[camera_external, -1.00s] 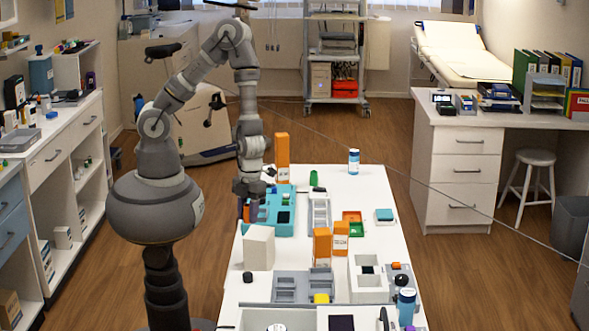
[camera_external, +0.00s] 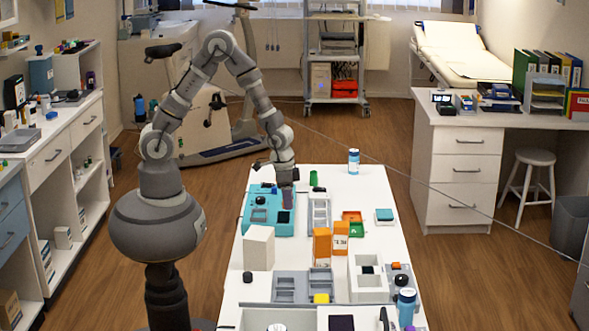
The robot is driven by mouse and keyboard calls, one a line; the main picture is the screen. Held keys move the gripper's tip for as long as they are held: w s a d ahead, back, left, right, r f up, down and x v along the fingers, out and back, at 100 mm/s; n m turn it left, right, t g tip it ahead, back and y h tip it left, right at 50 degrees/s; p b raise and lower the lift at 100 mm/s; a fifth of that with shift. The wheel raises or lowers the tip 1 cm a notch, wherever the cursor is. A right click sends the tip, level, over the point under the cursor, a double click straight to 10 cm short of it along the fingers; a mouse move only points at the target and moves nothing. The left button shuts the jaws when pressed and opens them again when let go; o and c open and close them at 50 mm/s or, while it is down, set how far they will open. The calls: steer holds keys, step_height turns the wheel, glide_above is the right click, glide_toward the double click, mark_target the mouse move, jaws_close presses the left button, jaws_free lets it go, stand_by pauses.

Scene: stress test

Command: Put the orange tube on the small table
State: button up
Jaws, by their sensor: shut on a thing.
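My gripper (camera_external: 287,196) points down at the right part of the teal tray (camera_external: 256,226) on the long white table (camera_external: 377,184). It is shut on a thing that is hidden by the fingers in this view. A bit of orange showed at the fingers a second ago, which fits the orange tube. No other orange tube is clearly visible. I cannot tell whether the held thing touches the tray. I cannot tell for sure which surface is the small table.
A grey slotted tray (camera_external: 319,214) is right of the gripper. A blue-white bottle (camera_external: 353,162) stands at the far edge.

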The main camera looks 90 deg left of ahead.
steer(key=w+a+n, duration=0.2)
steer(key=w+a, duration=0.6)
steer(key=w, duration=0.3)
steer(key=n+b, duration=0.1)
steer(key=n, duration=0.1)
glide_above(338, 211)
step_height(338, 211, down, 8)
steer(key=b, duration=0.3)
steer(key=shift+s+d+f, duration=0.1)
steer(key=shift+d+f, duration=0.05)
steer(key=shift+f, duration=0.1)
steer(key=shift+f+b, duration=0.15)
steer(key=shift+b, duration=0.15)
steer(key=o, duration=0.7)
